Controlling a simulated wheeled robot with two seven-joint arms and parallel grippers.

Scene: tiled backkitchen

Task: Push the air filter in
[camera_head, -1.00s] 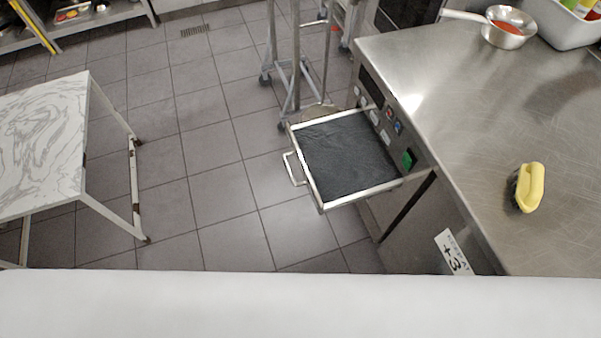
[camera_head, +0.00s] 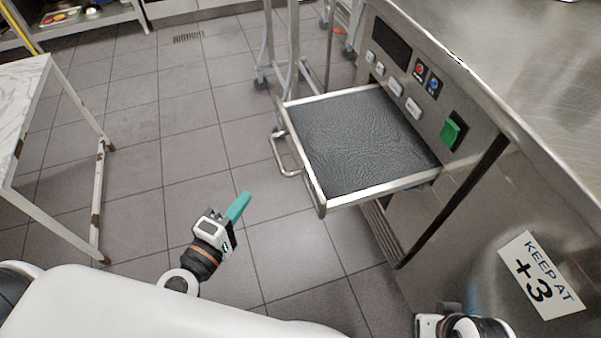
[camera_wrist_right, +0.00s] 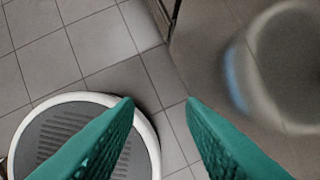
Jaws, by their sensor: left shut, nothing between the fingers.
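The air filter (camera_head: 355,140) is a dark mesh panel in a metal frame, pulled out like a drawer from the steel unit. A metal handle (camera_head: 285,158) sits on its left front edge. My left gripper (camera_head: 240,205) is shut and empty, with teal fingers, in front and to the left of the filter, apart from it. My right gripper shows in the right wrist view (camera_wrist_right: 160,105) with its two teal fingers apart and nothing between them. In the head view only part of my right wrist shows at the bottom edge, and its fingers are hidden.
The steel unit (camera_head: 490,110) has a control panel with a green switch (camera_head: 453,131) and a "KEEP AT +3" label (camera_head: 540,275). A marble-topped table (camera_head: 22,95) stands at left. A metal rack (camera_head: 292,50) stands behind the filter. Tiled floor between is clear.

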